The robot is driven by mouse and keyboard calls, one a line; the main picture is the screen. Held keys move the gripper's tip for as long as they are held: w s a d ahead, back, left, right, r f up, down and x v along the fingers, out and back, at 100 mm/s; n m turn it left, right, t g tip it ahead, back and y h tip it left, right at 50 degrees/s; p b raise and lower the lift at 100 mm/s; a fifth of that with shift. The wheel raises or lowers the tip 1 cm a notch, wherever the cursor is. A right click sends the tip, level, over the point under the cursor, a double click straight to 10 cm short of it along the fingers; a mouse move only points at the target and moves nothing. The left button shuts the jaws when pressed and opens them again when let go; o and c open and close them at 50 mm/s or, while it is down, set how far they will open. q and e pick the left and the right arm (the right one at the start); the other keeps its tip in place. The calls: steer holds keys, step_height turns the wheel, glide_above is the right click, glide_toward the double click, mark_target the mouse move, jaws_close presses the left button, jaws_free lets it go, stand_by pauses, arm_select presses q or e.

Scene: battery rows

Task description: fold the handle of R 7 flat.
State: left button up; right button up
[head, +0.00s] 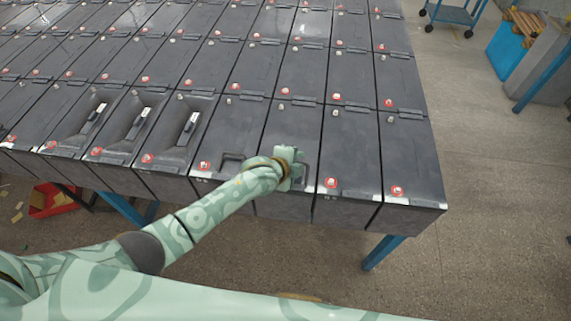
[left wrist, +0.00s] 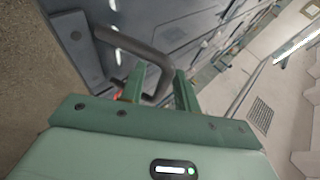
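Black batteries stand in rows on a blue-legged rack; their printed labels are too small to read, so I cannot confirm which one is R 7. My left gripper (head: 289,168) is over the front end of a front-row battery (head: 292,120), hiding much of its handle. In the left wrist view the dark bent handle (left wrist: 132,47) rises from the battery top, and its corner lies between the fingertips of my left gripper (left wrist: 160,82). The fingers are apart; I cannot tell whether they touch the handle. My right gripper is not in view.
The neighbouring battery has a dark handle (head: 233,157) at its front end. Three batteries farther left have recesses with pale-marked handles (head: 189,127). Red-ringed terminals (head: 331,182) dot the tops.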

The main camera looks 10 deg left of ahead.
arm_select(q)
steer(key=p+v, duration=0.3)
steer(key=v, duration=1.2)
steer(key=shift+s+a, duration=0.15)
steer(key=shift+s, duration=0.05)
